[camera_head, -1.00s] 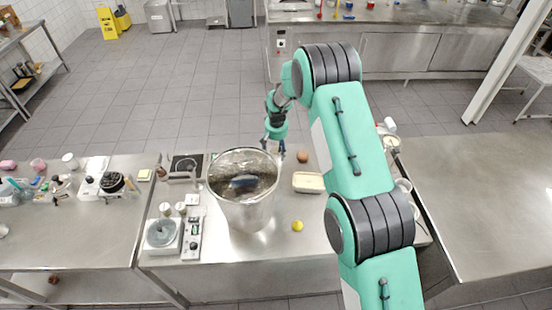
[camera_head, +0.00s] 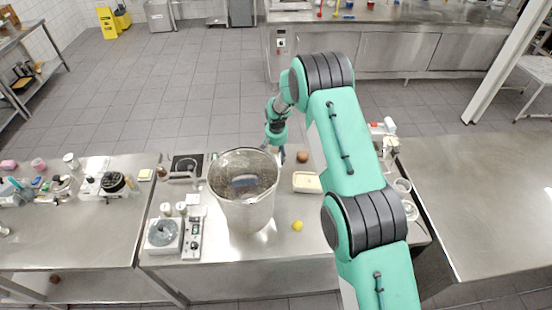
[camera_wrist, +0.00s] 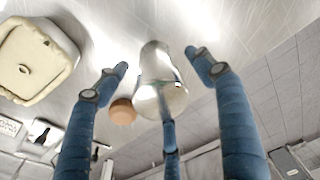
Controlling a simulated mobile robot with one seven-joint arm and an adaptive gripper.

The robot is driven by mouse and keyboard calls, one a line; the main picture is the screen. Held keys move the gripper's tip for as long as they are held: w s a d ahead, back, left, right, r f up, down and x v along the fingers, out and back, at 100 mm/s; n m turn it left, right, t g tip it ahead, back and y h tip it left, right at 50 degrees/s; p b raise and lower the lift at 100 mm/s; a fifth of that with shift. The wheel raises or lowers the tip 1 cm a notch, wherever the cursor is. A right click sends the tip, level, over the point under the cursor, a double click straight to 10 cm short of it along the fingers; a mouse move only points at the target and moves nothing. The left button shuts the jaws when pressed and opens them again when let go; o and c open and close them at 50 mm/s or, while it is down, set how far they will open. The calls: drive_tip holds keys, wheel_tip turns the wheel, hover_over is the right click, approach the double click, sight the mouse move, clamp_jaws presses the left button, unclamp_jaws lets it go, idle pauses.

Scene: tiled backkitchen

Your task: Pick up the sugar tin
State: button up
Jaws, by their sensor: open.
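A small shiny metal cylinder with a pale round end (camera_wrist: 160,96), which looks like the sugar tin, shows in the middle of the wrist view. My gripper (camera_wrist: 158,62) is open, with blue fingers on either side of the cylinder and a third finger overlapping its lower end in the picture. I cannot tell whether any finger touches it. In the head view my gripper (camera_head: 277,153) is low behind the large metal pot, partly hidden by its rim, and the tin cannot be made out there.
The large steel pot (camera_head: 245,212) stands close to my gripper. A brown ball (camera_head: 302,157) lies beside the tin, also in the wrist view (camera_wrist: 122,111). A cream rectangular dish (camera_head: 307,183) and a yellow ball (camera_head: 297,226) are nearby. Scales (camera_head: 163,236) stand at the left.

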sight(276, 148)
drive_tip(key=shift+w+f+p, duration=0.15)
drive_tip(key=shift+f+p, duration=0.1)
drive_tip(key=shift+f, duration=0.7)
drive_tip(key=shift+w+f+p, duration=0.1)
drive_tip(key=shift+f+p, duration=0.1)
drive_tip(key=shift+f, duration=0.75)
drive_tip(key=c, duration=1.5)
drive_tip(key=shift+r, duration=0.15)
drive_tip(key=shift+r+b, duration=0.85)
drive_tip(key=shift+r, duration=4.1)
